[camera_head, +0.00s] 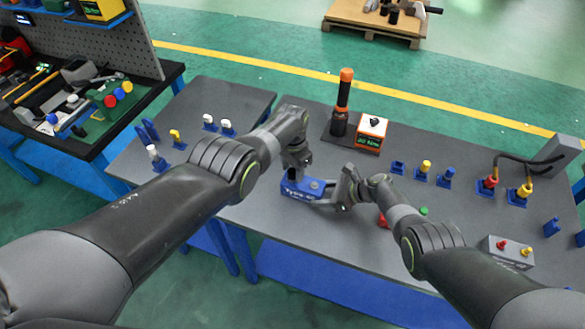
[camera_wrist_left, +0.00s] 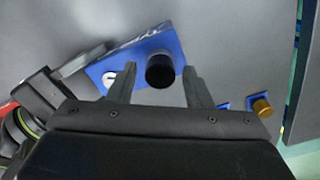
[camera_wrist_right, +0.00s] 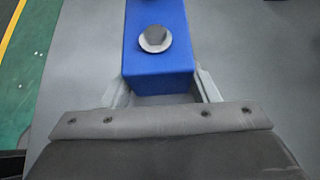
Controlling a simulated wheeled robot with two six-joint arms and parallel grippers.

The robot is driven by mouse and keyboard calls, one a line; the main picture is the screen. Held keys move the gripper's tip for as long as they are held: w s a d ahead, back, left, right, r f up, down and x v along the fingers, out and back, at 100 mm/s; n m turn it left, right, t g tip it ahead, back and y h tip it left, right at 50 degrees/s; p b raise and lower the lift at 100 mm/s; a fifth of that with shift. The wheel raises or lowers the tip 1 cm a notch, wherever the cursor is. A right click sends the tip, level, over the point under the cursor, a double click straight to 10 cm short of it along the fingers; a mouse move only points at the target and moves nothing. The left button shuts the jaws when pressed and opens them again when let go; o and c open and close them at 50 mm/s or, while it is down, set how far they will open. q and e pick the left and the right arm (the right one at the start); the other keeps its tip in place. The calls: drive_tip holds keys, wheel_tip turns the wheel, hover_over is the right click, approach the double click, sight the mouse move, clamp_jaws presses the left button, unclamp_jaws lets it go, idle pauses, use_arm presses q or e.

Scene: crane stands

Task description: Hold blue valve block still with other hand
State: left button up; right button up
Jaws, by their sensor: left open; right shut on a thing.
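The blue valve block (camera_head: 298,186) lies on the grey table in the middle of the head view, with white lettering on its side. My right gripper (camera_head: 338,193) is shut on its right end. My left gripper (camera_head: 297,163) is open above the block's other end. In the left wrist view, its fingers (camera_wrist_left: 160,76) are on either side of a black cylinder (camera_wrist_left: 160,67) on the block; I cannot tell whether they touch it.
Small blue-based fittings (camera_head: 423,170) are to the right. A grey box with red and yellow knobs (camera_head: 507,250) stands at front right.

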use_arm(q)
drive_tip(key=n, duration=0.5)
drive_tip(key=shift+n, duration=0.3)
drive_tip(key=n, duration=0.5)
idle(0.4)
drive_tip(key=c, duration=1)
drive_tip(key=m, duration=0.4)
drive_tip(key=shift+m, duration=0.4)
clamp_jaws()
drive_tip(key=shift+m, duration=1)
drive_tip(key=o, duration=1.1)
unclamp_jaws()
